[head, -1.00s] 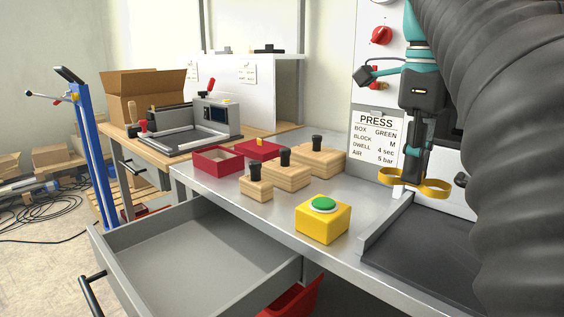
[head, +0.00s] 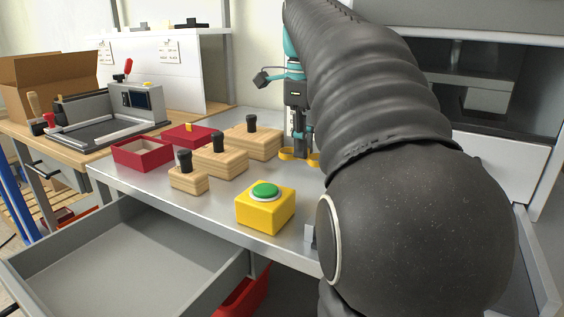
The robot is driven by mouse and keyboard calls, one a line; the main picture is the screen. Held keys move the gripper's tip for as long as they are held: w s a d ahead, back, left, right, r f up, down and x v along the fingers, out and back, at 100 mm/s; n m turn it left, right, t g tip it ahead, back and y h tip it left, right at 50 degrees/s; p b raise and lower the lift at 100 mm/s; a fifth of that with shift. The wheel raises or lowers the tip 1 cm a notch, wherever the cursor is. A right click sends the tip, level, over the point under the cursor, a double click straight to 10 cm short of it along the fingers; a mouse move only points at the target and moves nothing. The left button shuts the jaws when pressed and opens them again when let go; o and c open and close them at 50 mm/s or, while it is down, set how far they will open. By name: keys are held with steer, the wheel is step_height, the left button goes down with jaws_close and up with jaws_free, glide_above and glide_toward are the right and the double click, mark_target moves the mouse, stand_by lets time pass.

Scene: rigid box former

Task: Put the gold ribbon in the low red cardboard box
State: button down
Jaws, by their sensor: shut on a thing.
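The gold ribbon (head: 285,155), looped on both sides, hangs from my gripper (head: 300,154). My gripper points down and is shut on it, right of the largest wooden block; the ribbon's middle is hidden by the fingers. The low red cardboard box (head: 143,154) stands open on the metal bench at the left, with its near inside partly hidden by its front wall.
Wooden blocks with black knobs, one small (head: 188,180), one middle (head: 220,160) and one large (head: 252,142), stand between my gripper and the box. A yellow box with a green button (head: 265,208) is in front. An open grey drawer (head: 130,255) juts out below.

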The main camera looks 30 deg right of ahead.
mark_target(302, 163)
steer(key=shift+w+f+b, duration=0.15)
steer(key=shift+f+b, duration=0.25)
steer(key=shift+f, duration=1.65)
steer(key=shift+f, duration=0.1)
steer(key=c, duration=1.2)
jaws_free()
